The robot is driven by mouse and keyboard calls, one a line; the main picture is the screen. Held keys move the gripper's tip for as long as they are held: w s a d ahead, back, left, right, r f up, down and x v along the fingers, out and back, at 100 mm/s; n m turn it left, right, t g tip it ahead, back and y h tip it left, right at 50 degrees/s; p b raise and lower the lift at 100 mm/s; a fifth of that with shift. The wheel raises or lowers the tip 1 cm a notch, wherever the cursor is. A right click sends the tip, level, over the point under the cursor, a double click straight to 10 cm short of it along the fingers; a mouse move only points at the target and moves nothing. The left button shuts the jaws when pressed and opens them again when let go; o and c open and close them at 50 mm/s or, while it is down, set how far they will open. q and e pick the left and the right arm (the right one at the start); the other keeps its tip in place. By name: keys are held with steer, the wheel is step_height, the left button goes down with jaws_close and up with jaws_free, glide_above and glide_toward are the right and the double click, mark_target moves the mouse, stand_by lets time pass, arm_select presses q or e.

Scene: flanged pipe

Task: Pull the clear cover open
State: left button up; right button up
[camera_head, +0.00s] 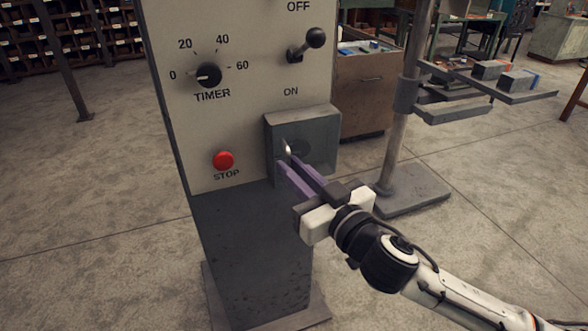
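The clear cover (318,138) is a grey, see-through box front low on the right side of the panel face. It looks closed over a dark round part (298,147). A small pale handle (287,150) stands out at the cover's left side. My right gripper (286,163) reaches in from the lower right. Its two purple fingers are apart with a gap between them, and their tips are at the handle. Whether they touch the handle I cannot tell. My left gripper is not in view.
The grey control cabinet (245,45) carries a timer dial (209,75), a red stop button (223,160) and an on/off lever (307,46). A metal stand (405,95) with shelves is to the right. The floor between is open.

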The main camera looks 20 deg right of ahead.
jaws_close()
stand_by(1.2)
